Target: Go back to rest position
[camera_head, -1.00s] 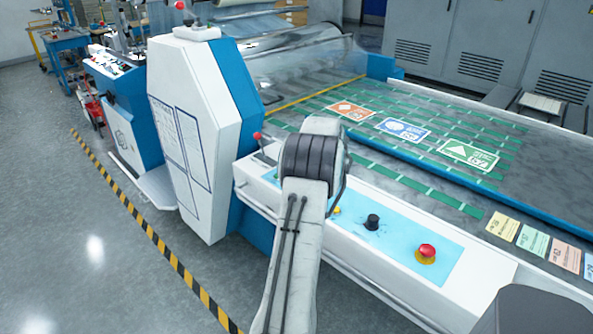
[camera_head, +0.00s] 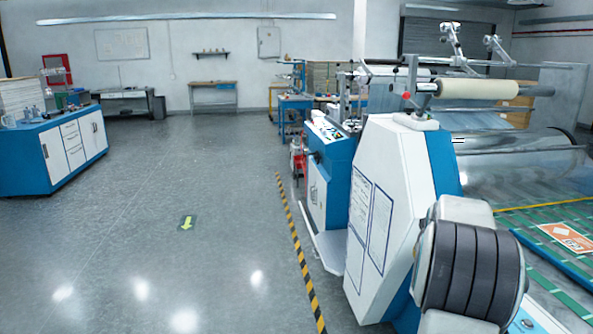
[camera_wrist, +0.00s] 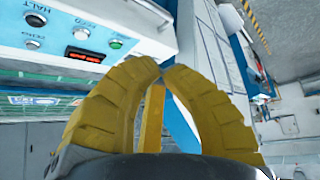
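My gripper (camera_wrist: 162,69) shows in the wrist view as two thick, ribbed yellow fingers. They curve inward and their tips meet or nearly meet. A narrow yellow bar (camera_wrist: 150,120) shows between the fingers; I cannot tell whether it belongs to the gripper. No held object is visible. Behind the fingers is a white control panel with a light blue face (camera_wrist: 85,35), with several buttons and a red display (camera_wrist: 87,56). In the head view, my arm's dark ribbed joint covers the lower right, and the gripper itself is not visible there.
The tall white and blue laminating machine (camera_head: 385,165) stands at the right, close to my arm. A cream roll (camera_head: 478,89) sits above it. Yellow-black floor tape (camera_head: 297,240) runs along it. A blue-white cabinet (camera_head: 55,155) stands at the far left. The grey floor between is open.

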